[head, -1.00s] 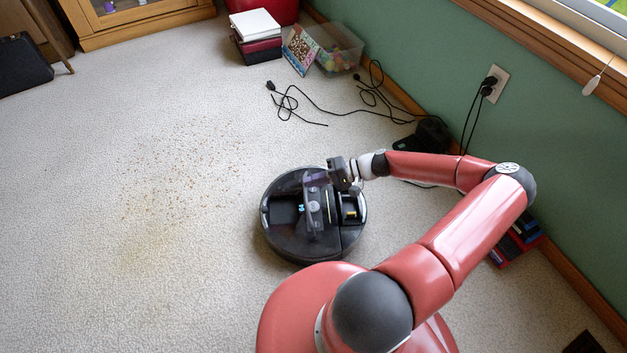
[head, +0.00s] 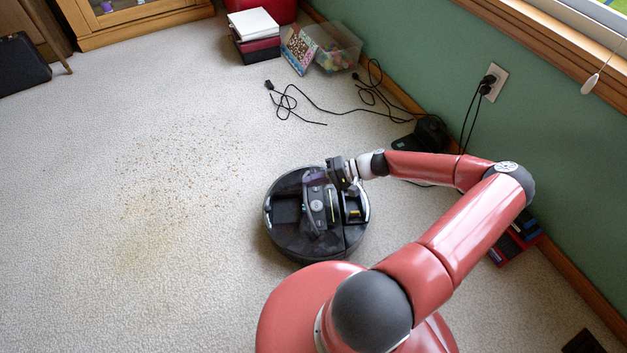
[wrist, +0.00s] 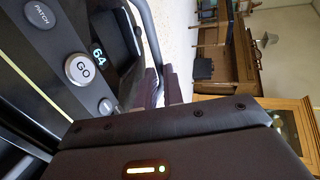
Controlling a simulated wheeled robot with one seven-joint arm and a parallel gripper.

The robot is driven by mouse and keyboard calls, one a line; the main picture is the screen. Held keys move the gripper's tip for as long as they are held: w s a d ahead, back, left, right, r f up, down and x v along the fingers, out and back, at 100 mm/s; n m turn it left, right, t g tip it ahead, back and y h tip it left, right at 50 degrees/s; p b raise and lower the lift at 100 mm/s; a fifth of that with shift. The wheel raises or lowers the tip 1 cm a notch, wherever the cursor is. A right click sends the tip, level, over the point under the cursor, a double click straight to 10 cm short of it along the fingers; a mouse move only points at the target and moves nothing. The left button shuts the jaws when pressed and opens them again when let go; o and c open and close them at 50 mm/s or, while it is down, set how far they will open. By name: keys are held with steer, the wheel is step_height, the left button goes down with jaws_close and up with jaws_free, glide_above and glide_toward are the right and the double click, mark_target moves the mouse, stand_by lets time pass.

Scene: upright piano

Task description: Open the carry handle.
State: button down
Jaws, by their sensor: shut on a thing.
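The robot vacuum (head: 290,245) is a dark round machine on the carpet in the head view, in front of my base. Its middle panel carries buttons. The wrist view shows the panel up close, with a GO button (wrist: 81,69), a PATCH button and a small lit display (wrist: 99,52). The carry handle (wrist: 151,38) is a thin grey curved bar rising beside the panel in the wrist view and running down to my fingers. My gripper (head: 331,172) is at the machine's far edge, shut on the handle; its fingers also show in the wrist view (wrist: 162,86). The gripped part is mostly hidden.
Black cables (head: 300,112) and a dark dock-like box (head: 430,132) lie near the green wall. A clear bin (head: 337,48) and stacked books (head: 255,38) stand at the back.

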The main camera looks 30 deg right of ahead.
steer(key=shift+s+a, duration=0.1)
steer(key=c, duration=1.5)
jaws_free()
steer(key=shift+r, duration=0.1)
steer(key=v, duration=0.7)
steer(key=shift+d+p, duration=0.4)
steer(key=shift+p, duration=0.05)
steer(key=shift+r, duration=0.1)
